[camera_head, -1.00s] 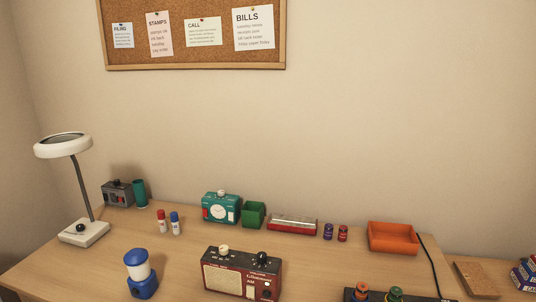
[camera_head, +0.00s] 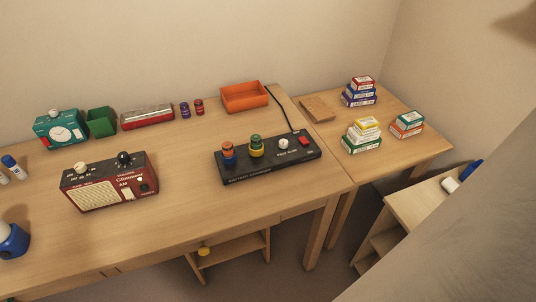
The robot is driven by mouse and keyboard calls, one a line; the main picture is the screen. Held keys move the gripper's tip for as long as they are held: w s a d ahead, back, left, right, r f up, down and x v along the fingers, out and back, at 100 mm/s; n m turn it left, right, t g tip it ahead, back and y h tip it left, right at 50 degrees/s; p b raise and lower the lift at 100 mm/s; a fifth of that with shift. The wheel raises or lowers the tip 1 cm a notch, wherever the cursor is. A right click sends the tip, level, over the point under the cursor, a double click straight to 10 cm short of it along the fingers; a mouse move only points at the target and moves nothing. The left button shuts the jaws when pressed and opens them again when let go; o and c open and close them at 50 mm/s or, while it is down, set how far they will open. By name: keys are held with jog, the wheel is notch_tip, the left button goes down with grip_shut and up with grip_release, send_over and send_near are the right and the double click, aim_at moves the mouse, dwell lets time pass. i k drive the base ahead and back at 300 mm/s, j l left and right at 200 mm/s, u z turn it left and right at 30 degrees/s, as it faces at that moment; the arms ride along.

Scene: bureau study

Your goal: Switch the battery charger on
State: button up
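The battery charger (camera_head: 268,166) is a long black unit near the right end of the desk in the head view. Two banded round pieces stand on its top, one orange and blue (camera_head: 228,153), one green and yellow (camera_head: 256,146). A white knob (camera_head: 283,143) and a red switch (camera_head: 304,141) sit toward its right end. I cannot tell the switch's position at this size. A black cord (camera_head: 281,108) runs from its right end toward the back of the desk. My gripper is not in view.
A red radio (camera_head: 110,183) stands left of the charger. An orange tray (camera_head: 245,97) is behind it. A side table to the right holds stacked small boxes (camera_head: 362,136) and a brown board (camera_head: 317,108). Bare desk lies in front of the charger.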

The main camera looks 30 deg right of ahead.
aim_at(303, 140)
jog(key=z, duration=1.2)
